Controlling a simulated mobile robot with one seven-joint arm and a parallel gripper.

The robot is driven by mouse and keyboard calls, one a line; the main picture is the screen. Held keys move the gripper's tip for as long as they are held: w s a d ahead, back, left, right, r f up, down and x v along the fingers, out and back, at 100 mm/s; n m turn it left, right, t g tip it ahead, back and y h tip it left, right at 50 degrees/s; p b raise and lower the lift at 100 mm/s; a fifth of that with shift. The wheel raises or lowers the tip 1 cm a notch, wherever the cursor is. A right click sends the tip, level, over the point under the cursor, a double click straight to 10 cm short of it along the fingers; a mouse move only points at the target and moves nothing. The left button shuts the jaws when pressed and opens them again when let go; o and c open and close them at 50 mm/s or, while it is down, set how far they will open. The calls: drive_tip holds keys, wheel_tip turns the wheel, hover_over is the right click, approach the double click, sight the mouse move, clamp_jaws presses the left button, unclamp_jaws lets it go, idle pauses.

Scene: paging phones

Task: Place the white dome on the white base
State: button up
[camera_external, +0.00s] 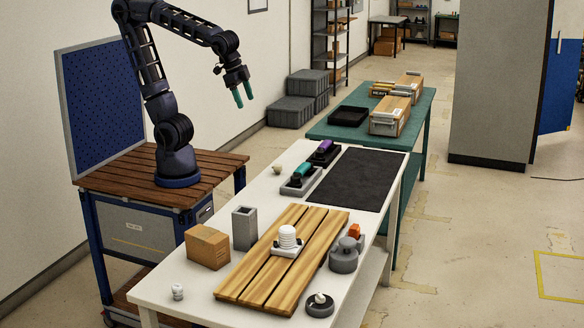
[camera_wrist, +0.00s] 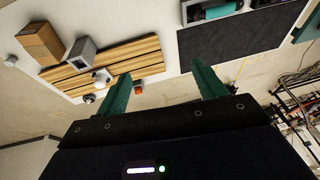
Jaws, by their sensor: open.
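A white ribbed, round-topped piece (camera_external: 287,234) stands upright on a pale square base (camera_external: 290,250) on the slatted wooden board; it also shows in the wrist view (camera_wrist: 101,75). A small white piece (camera_external: 177,291) stands on the white table near its front left corner. A dark round base (camera_external: 320,308) with a small white knob sits at the front right. I cannot tell for sure which of these is the dome. My gripper (camera_external: 243,99) is open and empty, high above and behind the table, far from all of them.
The wooden board (camera_external: 245,284) lies on the white table (camera_external: 153,291). A cardboard box (camera_external: 208,246) and grey square holder (camera_external: 244,229) stand left of it. A grey device with an orange part (camera_external: 345,255) stands right. A black mat (camera_external: 358,180) lies bare behind.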

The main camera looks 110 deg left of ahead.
drive_tip(key=s+a+f+t+h, duration=0.1)
drive_tip(key=s+a, duration=0.3)
drive_tip(key=s, duration=0.7)
drive_tip(key=shift+a+f, duration=0.15)
drive_tip(key=shift+a, duration=0.25)
